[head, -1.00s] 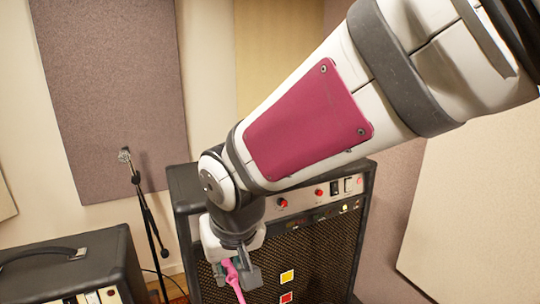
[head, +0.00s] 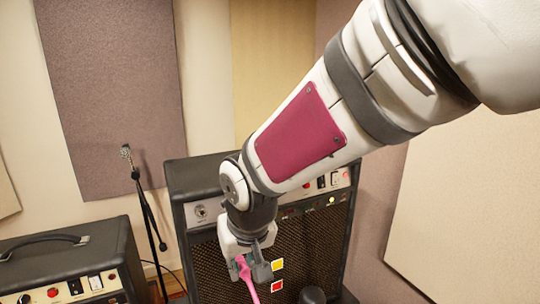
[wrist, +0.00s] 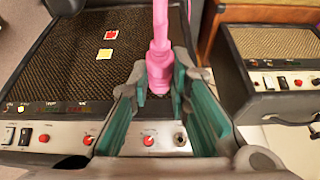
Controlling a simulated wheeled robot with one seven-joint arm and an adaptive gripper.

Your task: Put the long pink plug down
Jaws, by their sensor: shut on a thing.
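The long pink plug (head: 245,277) hangs from my gripper (head: 254,268) in the head view, in front of the speaker grille of the large amp. In the wrist view the plug (wrist: 159,55) sits between the two fingertips of my gripper (wrist: 160,85), which are shut on it. Its thin end runs up and out of the top of the wrist picture. The plug's lower end is cut off by the bottom edge of the head view.
The large black amp (head: 312,245) stands behind my gripper, with a control panel and yellow and red squares on its grille. A smaller amp (head: 80,255) is at left. A microphone stand (head: 148,215) stands between them. A dark rounded object (head: 312,295) shows at the bottom.

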